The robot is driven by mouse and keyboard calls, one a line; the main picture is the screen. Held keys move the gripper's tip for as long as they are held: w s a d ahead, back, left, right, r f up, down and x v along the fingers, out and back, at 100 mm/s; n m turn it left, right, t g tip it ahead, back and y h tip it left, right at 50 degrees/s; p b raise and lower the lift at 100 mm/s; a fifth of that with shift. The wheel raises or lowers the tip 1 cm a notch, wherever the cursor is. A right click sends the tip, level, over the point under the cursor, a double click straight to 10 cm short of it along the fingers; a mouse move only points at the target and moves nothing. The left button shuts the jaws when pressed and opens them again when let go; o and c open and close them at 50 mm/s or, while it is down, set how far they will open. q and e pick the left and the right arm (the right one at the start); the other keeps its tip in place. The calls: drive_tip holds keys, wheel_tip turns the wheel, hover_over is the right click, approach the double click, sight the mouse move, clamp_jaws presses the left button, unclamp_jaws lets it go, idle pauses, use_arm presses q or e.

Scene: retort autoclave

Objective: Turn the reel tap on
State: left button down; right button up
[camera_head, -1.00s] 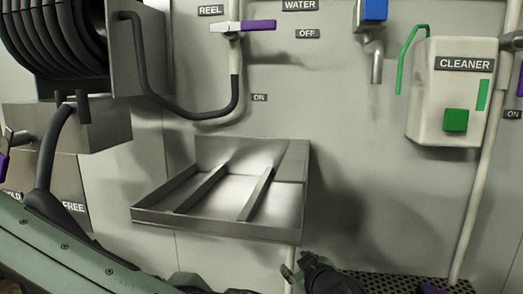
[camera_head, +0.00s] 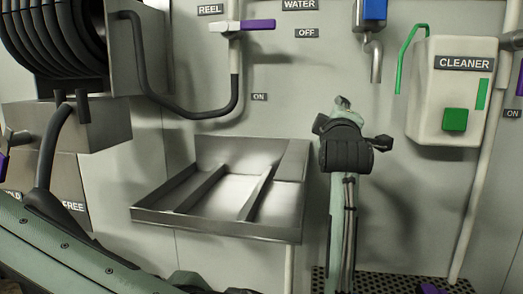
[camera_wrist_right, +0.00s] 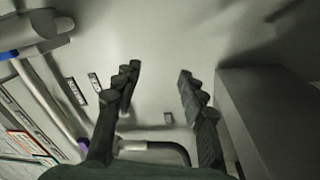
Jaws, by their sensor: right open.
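The reel tap (camera_head: 231,28) is a white valve on the wall under the REEL label. Its purple handle (camera_head: 258,25) points right, roughly level, above an ON label (camera_head: 259,97). In the right wrist view, a purple part, seemingly that handle (camera_wrist_right: 82,143), shows at the lower left, partly behind a finger. My right gripper (camera_head: 343,103) is raised right of the steel tray, below and right of the reel tap, apart from it. In the right wrist view, the gripper (camera_wrist_right: 158,75) is open with nothing between its fingers. My left gripper is out of view.
A steel tray (camera_head: 218,229) juts from the wall. A black hose (camera_head: 188,113) loops from the reel (camera_head: 62,38) to the tap. A water spout (camera_head: 376,65) with a blue handle and a cleaner box (camera_head: 451,95) are at the right. The wall between tap and gripper is clear.

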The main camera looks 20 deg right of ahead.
drive_tip(key=w+a+r+n+y, duration=0.2)
drive_tip(key=w+a+r, duration=0.3)
drive_tip(key=a, duration=0.1)
drive_tip(key=n+g+h, duration=0.1)
drive_tip(key=n, duration=0.1)
approach(261, 28)
drive_tip(key=w+d, duration=0.1)
drive_tip(key=w, duration=0.2)
drive_tip(key=x, duration=0.7)
drive_tip(key=r+x, duration=0.1)
drive_tip(key=x, duration=0.3)
drive_tip(key=shift+w+d, duration=0.25)
clamp_jaws()
